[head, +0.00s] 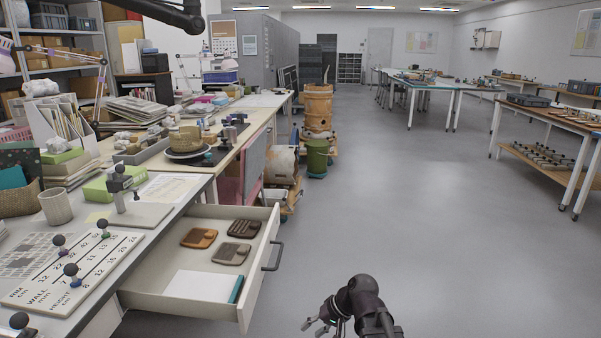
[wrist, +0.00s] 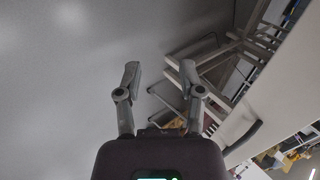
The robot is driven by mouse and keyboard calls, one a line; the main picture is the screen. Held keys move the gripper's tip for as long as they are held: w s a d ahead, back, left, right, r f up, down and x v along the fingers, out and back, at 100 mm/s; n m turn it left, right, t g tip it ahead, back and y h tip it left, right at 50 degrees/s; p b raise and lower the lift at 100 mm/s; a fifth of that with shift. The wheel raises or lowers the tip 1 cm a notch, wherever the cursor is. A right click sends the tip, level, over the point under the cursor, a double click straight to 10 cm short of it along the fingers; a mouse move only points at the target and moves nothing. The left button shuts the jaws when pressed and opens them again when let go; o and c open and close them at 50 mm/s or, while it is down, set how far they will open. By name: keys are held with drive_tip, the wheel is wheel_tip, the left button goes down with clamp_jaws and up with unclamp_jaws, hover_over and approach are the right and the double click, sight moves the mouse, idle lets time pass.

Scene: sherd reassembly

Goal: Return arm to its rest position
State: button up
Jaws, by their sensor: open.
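My gripper (head: 318,322) is low at the bottom of the head view, at the end of my dark arm, over the open floor to the right of the open drawer. Its fingers are spread apart with nothing between them. In the wrist view my gripper (wrist: 160,82) shows two separated fingers, with grey floor and furniture legs behind them. The lower arm is cut off by the bottom edge of the head view.
The drawer (head: 185,270) stands open, holding sherd-like pieces (head: 199,238) and white paper, its handle (head: 273,256) facing the aisle. A cluttered bench runs along the left. A wooden barrel (head: 318,108) and a green bin (head: 317,155) stand beyond. The middle floor (head: 400,210) is clear.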

drive_tip(key=s+d+h+p, duration=0.1)
drive_tip(key=s+d+h, duration=0.1)
drive_tip(key=d+h, duration=0.35)
drive_tip(key=s+d+h+p, duration=0.2)
drive_tip(key=s+d, duration=0.1)
drive_tip(key=d, duration=0.5)
wheel_tip(320, 180, up, 36)
drive_tip(key=p, duration=3.7)
drive_tip(key=shift+w+r+g, duration=0.2)
drive_tip(key=shift+r+g, duration=0.05)
drive_tip(key=shift+g, duration=0.15)
idle(1.1)
